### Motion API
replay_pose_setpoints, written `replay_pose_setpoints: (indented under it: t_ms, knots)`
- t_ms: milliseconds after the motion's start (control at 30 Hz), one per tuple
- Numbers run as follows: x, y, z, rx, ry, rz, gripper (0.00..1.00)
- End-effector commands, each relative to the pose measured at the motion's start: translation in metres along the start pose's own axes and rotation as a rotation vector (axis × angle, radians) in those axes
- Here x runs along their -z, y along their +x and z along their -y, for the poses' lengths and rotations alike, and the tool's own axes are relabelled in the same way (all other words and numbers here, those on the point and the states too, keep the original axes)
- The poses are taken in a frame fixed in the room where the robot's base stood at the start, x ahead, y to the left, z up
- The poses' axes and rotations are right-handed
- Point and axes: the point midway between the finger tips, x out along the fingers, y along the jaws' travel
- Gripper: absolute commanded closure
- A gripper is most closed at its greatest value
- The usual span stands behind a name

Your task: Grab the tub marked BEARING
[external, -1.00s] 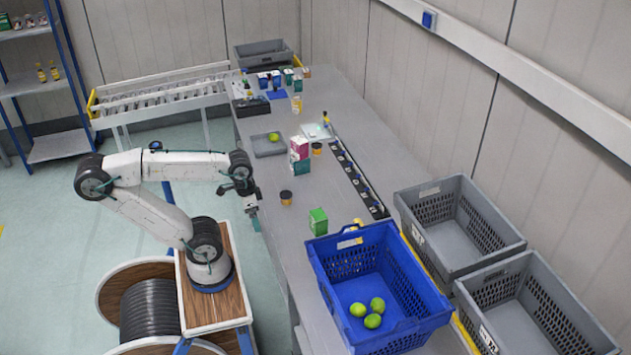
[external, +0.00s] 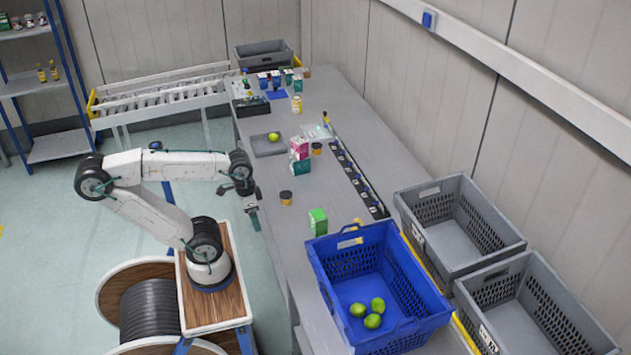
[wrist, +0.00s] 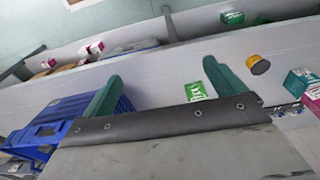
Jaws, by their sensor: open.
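Two small amber tubs with dark lids stand on the grey bench in the external view: one nearer tub (external: 286,198) close to the bench's left edge, and one farther tub (external: 317,149) beside the pink and white box. No lettering is readable on either, so I cannot tell which is marked BEARING. One yellow tub (wrist: 258,65) shows in the wrist view, right of the right finger. My gripper (external: 253,211) hangs at the bench's left edge, left of the nearer tub. Its green fingers (wrist: 162,72) are apart with nothing between them.
A green box (external: 318,222) stands near the blue crate (external: 325,290), which holds limes. A teal box (external: 301,167) and pink box (external: 299,148) stand behind the nearer tub. A dark rail (external: 357,180) runs along the bench. Bare bench surrounds the nearer tub.

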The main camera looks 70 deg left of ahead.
Motion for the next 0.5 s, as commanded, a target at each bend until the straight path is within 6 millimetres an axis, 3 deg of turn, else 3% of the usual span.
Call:
replay_pose_setpoints:
  t_ms: [33,67,100,367,500]
  knots:
    - [0.0000,0.0000,0.0000,0.000,0.000,0.000,0.19]
    - [0.0000,0.0000,0.0000,0.000,0.000,0.000,0.28]
    - [0.0000,0.0000,0.0000,0.000,0.000,0.000,0.29]
    - [0.0006,0.0003,0.0002,-0.002,-0.006,0.003,0.29]
    - [0.0092,0.0047,0.0020,-0.043,-0.103,0.051,0.29]
